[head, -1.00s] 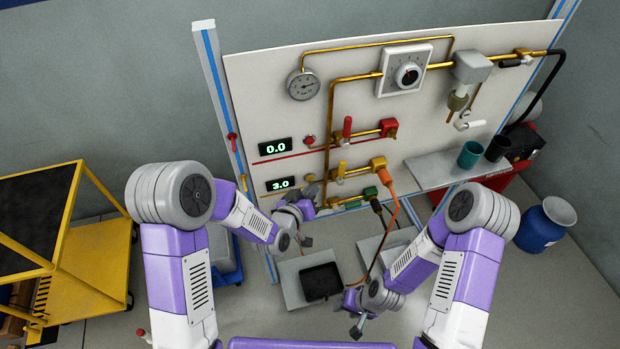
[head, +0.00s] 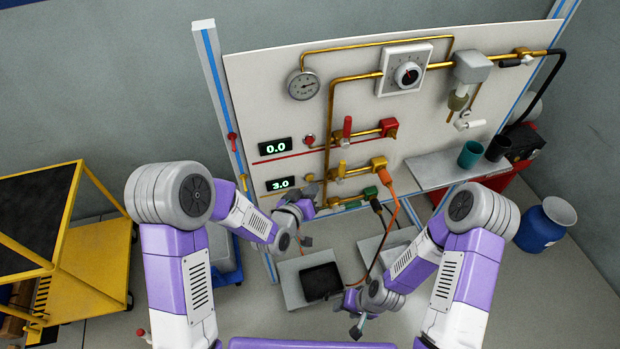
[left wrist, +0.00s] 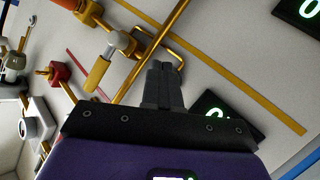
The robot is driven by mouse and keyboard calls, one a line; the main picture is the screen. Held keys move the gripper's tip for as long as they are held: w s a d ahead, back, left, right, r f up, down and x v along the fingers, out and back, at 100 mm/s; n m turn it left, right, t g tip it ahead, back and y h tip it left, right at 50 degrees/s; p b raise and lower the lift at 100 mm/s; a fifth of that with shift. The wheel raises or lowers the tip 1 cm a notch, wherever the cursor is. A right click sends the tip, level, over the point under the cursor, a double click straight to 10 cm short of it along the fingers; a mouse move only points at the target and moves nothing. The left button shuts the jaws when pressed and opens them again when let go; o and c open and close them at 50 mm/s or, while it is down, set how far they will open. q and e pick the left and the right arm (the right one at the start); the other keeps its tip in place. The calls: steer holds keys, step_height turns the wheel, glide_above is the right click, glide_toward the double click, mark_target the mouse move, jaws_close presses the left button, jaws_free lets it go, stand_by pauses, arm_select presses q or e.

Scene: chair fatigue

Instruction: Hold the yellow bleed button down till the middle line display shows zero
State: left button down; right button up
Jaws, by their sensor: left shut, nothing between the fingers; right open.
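The middle line display (head: 280,184) reads 3.0 on the panel. In the left wrist view that display (left wrist: 222,108) is partly hidden by my gripper. My left gripper (head: 309,181) is shut and empty, its tips at the panel just right of the display. In the left wrist view its closed fingers (left wrist: 162,72) point at the panel beside the yellow line's pipe. The yellow bleed button is hidden behind the fingers; I cannot tell whether it is pressed. My right gripper (head: 356,326) is open and empty, low in front of the panel.
The top display (head: 275,147) reads 0.0, with a red button (head: 309,140) beside it. A yellow valve handle (left wrist: 97,73) is near my left fingers. An orange hose (head: 391,195) hangs by my right arm. A black tray (head: 321,281) lies below.

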arm_select(q)
steer(key=shift+w+a, duration=0.15)
steer(key=shift+w, duration=0.25)
steer(key=shift+w+a+b, duration=0.1)
steer(key=shift+w+b, duration=0.25)
steer(key=shift+b, duration=0.1)
stand_by(0.4)
stand_by(4.3)
steer(key=shift+s+d+b, duration=0.25)
steer(key=shift+s+b, duration=0.1)
steer(key=shift+s, duration=0.4)
steer(key=shift+s, duration=0.1)
steer(key=s, duration=0.1)
steer(key=s+d+b, duration=0.1)
steer(key=s, duration=0.2)
steer(key=shift+s+d+b, duration=0.25)
steer(key=shift+s+b, duration=0.05)
